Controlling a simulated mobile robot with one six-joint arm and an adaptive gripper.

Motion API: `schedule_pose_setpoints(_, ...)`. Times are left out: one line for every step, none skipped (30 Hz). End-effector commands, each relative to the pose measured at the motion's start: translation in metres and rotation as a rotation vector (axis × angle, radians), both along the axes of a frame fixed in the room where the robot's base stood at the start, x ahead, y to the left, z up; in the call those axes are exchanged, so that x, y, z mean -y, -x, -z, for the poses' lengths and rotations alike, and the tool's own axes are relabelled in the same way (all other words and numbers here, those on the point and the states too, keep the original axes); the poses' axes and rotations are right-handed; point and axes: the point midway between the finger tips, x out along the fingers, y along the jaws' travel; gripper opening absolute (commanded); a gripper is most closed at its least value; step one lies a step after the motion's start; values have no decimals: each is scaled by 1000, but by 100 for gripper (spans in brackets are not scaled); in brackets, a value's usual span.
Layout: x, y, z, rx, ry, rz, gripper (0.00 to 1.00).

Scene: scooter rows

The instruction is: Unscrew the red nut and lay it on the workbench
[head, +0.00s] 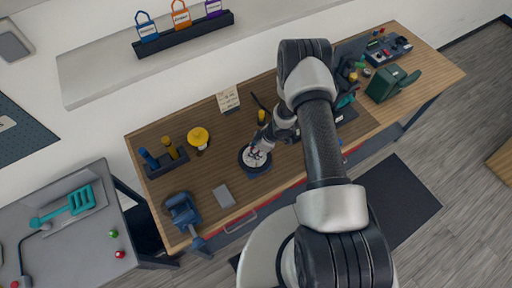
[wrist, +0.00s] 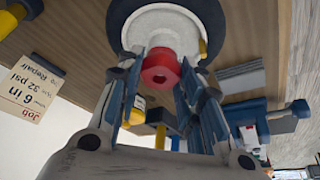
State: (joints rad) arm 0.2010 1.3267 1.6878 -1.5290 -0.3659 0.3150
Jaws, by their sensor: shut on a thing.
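The wheel lies at the workbench's (head: 222,165) front middle in the head view (head: 246,163). My gripper (wrist: 161,75) is shut on the nut and points down at the hub. In the head view, my gripper (head: 257,152) hides most of the hub, and the nut is hard to make out.
A grey pad (head: 223,195) and a blue vise (head: 183,213) are left of the wheel. A yellow item (head: 198,137), a tool holder (head: 167,162) and a job note (head: 228,99) stand behind. A green box (head: 384,85) is at the right. Bare wood lies left of the wheel.

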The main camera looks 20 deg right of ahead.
Motion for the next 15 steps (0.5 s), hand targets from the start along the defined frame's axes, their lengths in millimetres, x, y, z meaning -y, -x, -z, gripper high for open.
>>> schedule_pose_setpoints(-8, 10, 2, -18, -14, -37, 11)
schedule_pose_setpoints(-8, 10, 2, -18, -14, -54, 11)
schedule_pose_setpoints(-8, 11, 2, -19, -14, -72, 11)
schedule_pose_setpoints(-8, 10, 3, -17, -14, -97, 11)
schedule_pose_setpoints(-8, 10, 4, -16, -15, -123, 11)
schedule_pose_setpoints(-8, 10, 4, -17, -15, -156, 11)
schedule_pose_setpoints(-8, 11, 5, -18, -14, -180, 11)
schedule_pose_setpoints(-7, 11, 5, -19, -13, -206, 11)
schedule_pose_setpoints(-8, 10, 5, -17, -14, -244, 11)
schedule_pose_setpoints(-8, 11, 5, -17, -15, -272, 11)
schedule_pose_setpoints(-7, 10, 5, -18, -14, -298, 11)
schedule_pose_setpoints(-7, 10, 5, -17, -14, -339, 11)
schedule_pose_setpoints(-8, 10, 5, -18, -15, -371, 11)
schedule_pose_setpoints(-7, 10, 6, -17, -14, -404, 11)
schedule_pose_setpoints(-7, 10, 6, -18, -14, -444, 11)
